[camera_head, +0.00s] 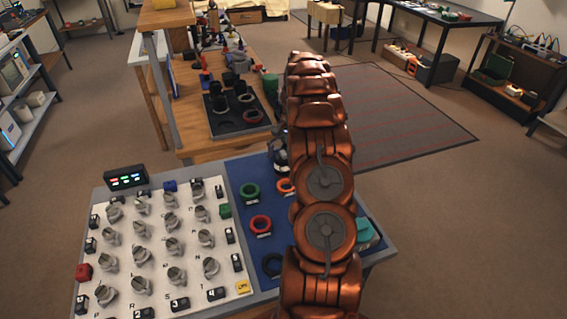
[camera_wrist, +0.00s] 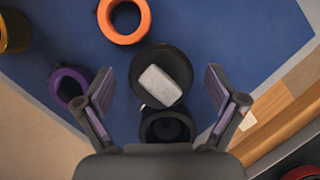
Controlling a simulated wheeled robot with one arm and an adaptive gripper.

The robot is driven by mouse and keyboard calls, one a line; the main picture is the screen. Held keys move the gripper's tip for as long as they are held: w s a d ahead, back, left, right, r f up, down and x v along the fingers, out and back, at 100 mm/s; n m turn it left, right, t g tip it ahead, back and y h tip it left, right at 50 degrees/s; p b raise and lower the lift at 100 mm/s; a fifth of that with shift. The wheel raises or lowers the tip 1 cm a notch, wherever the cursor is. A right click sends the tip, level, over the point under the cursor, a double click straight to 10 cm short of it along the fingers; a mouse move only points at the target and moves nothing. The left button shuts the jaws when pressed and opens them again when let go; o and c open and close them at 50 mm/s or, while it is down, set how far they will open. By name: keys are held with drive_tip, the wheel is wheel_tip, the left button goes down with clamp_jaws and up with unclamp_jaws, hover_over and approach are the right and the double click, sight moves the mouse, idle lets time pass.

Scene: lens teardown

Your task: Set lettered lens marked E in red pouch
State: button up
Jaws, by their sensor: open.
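In the head view, several grey lens-like pieces (camera_head: 176,275) stand in rows on a white lettered board (camera_head: 155,255). I cannot read which one is marked E. A red ring-shaped holder (camera_head: 260,224), likely the red pouch, lies on the blue mat (camera_head: 240,178) right of the board. My gripper (camera_wrist: 160,88) is open over the blue mat in the wrist view, its fingers either side of a black round piece (camera_wrist: 147,62) with a light grey block (camera_wrist: 160,85) on it. Nothing is visibly held. My arm hides part of the mat in the head view.
Green (camera_head: 249,192) and dark blue (camera_head: 271,264) rings lie on the mat. Orange (camera_wrist: 124,20) and purple (camera_wrist: 70,84) rings show near my gripper. A black open cylinder (camera_wrist: 165,127) is close between the fingers. A wooden bench (camera_head: 190,125) with a black tray stands behind.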

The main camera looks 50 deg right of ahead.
drive_tip(key=shift+a+f, duration=0.2)
drive_tip(key=shift+f, duration=0.3)
clamp_jaws()
idle(0.5)
drive_tip(key=shift+r, duration=0.1)
drive_tip(key=shift+r+b, duration=0.7)
drive_tip(key=shift+r, duration=1)
drive_tip(key=s+a+b, duration=0.2)
drive_tip(key=s+a, duration=0.2)
drive_tip(key=s, duration=0.3)
drive_tip(key=s+a+r+b, duration=0.1)
drive_tip(key=s+a, duration=0.3)
drive_tip(key=s, duration=0.2)
drive_tip(key=shift+s+r+b, duration=0.25)
drive_tip(key=shift+s+b, duration=0.1)
drive_tip(key=shift+a, duration=0.1)
